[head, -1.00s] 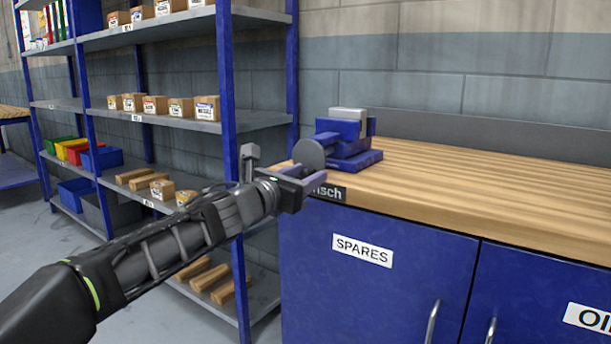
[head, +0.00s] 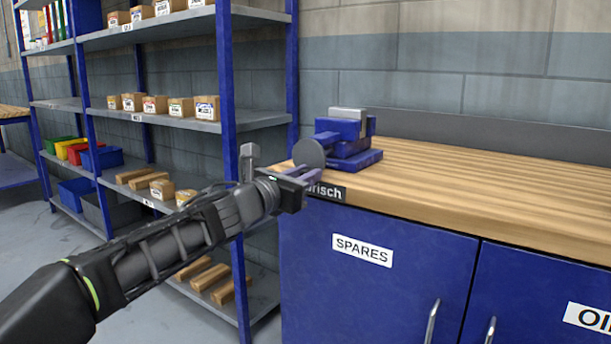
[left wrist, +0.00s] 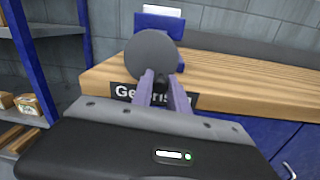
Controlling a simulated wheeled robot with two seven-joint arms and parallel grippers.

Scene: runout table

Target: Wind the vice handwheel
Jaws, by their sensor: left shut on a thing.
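The blue vice (head: 349,140) with a grey jaw top stands on the left end of the wooden bench. Its round grey handwheel (head: 309,152) faces the left front, and it also shows face-on in the left wrist view (left wrist: 152,52). My left gripper (head: 300,175) is at the lower part of the wheel. In the left wrist view its two purple fingers (left wrist: 163,82) reach to the wheel's lower edge, around a small dark piece, seemingly the wheel's handle. They are shut on it, though the contact is partly hidden. My right gripper is not in view.
The wooden bench top (head: 480,185) is clear to the right of the vice. Blue cupboards below carry a SPARES label (head: 362,251). A blue-posted shelf (head: 180,125) with boxes and bins stands close to the left, beside my arm.

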